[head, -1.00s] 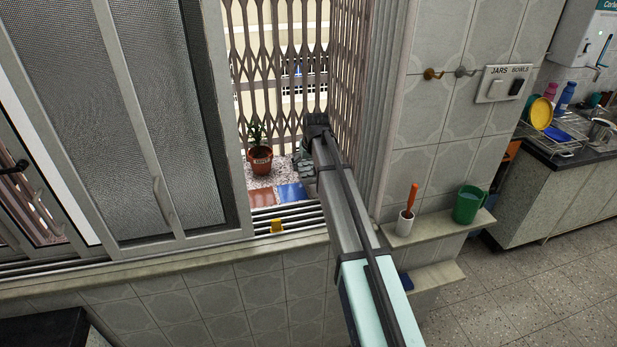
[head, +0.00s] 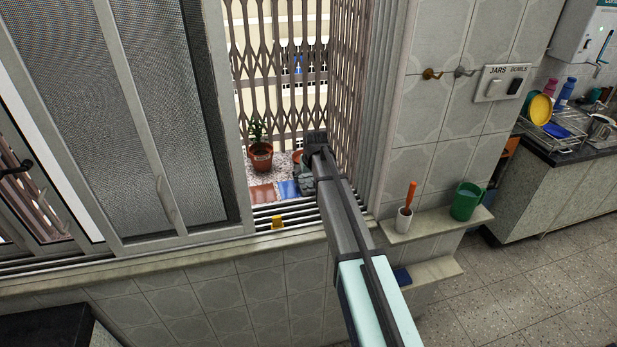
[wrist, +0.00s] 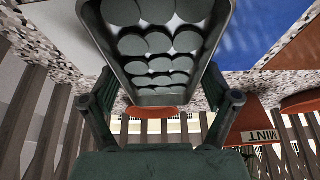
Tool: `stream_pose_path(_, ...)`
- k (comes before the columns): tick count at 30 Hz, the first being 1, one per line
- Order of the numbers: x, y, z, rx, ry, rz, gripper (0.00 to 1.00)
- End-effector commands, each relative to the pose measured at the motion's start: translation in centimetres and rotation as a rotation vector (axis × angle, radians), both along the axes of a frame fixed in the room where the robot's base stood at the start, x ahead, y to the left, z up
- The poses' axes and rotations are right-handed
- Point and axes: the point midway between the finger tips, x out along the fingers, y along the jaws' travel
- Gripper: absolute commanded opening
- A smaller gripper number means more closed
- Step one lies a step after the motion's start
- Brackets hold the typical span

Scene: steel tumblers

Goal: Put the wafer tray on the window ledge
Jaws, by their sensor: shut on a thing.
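The wafer tray (wrist: 149,98) is a dark grey-green tray holding several round discs, at the top of the wrist view. My gripper (wrist: 158,80) is shut on the tray, with a finger at each side of it. In the head view my gripper (head: 306,183) is over the right part of the window ledge (head: 285,171), a speckled stone sill beyond the window tracks. The tray is hidden there behind my gripper and arm. I cannot tell whether the tray touches the ledge.
A potted plant (head: 260,156) stands on the ledge's left, and another terracotta pot (head: 298,157) is partly hidden behind my gripper. Red (head: 263,194) and blue (head: 289,189) tiles lie at the front. A metal lattice (head: 280,110) closes the back. A yellow block (head: 277,222) sits by the tracks.

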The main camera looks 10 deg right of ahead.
Motion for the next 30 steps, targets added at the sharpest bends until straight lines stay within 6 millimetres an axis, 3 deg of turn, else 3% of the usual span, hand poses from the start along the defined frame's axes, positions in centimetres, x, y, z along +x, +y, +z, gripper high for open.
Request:
stream_pose_path(2,0.0,0.0,-0.3,0.000,0.000,0.000,0.44)
stream_pose_path(3,0.0,0.0,-0.3,0.000,0.000,0.000,0.97)
stream_pose_path(4,0.0,0.0,-0.2,0.000,0.000,0.000,1.00)
stream_pose_path(19,-0.3,0.0,0.6,0.000,-0.001,0.000,1.00)
stream_pose_path(30,-2.7,-0.2,6.2,0.000,-0.003,0.000,1.00)
